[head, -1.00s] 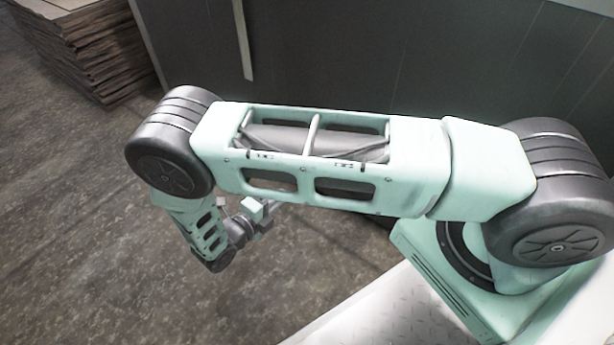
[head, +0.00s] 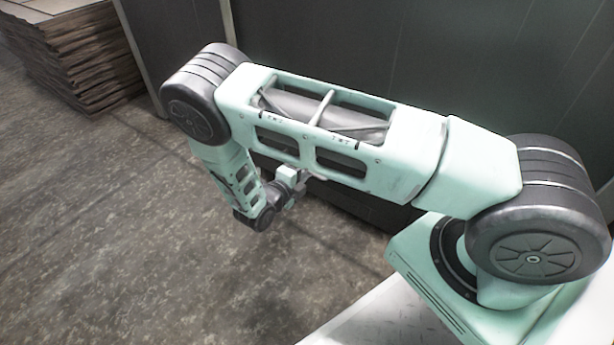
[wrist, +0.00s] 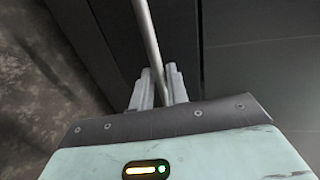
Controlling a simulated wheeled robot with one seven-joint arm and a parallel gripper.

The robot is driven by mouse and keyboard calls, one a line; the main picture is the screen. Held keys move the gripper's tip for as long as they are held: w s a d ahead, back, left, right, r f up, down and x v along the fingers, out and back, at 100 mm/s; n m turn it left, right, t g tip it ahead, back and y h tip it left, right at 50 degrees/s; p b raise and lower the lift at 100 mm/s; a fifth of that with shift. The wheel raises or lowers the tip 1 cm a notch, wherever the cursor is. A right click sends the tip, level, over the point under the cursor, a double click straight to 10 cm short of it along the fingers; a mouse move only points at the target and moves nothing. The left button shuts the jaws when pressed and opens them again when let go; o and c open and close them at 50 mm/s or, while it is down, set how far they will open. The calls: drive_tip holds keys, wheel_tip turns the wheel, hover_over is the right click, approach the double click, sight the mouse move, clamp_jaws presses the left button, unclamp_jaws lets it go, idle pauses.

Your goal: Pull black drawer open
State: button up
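A dark, nearly black front (wrist: 255,75) fills the right of the wrist view; I take it for the black drawer's unit. A thin grey bar handle (wrist: 147,35) runs in front of it from the top edge down between my gripper's fingers. My gripper (wrist: 159,78) has its two pale fingers close together, one on each side of the bar, which fills the visible gap. In the head view my gripper (head: 302,178) is small, low beside the dark front and partly hidden by my arm. The drawer's outline is mostly covered by my arm there.
A tall dark cabinet wall (head: 400,50) stands behind my arm. A stack of flat brown boards (head: 80,55) stands at the far left. The mottled grey floor (head: 110,230) is clear at the left and front.

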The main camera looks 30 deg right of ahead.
drive_tip(key=shift+w+d+f, duration=0.1)
drive_tip(key=shift+w+d, duration=0.15)
drive_tip(key=shift+d, duration=0.35)
clamp_jaws()
drive_tip(key=shift+a, duration=0.1)
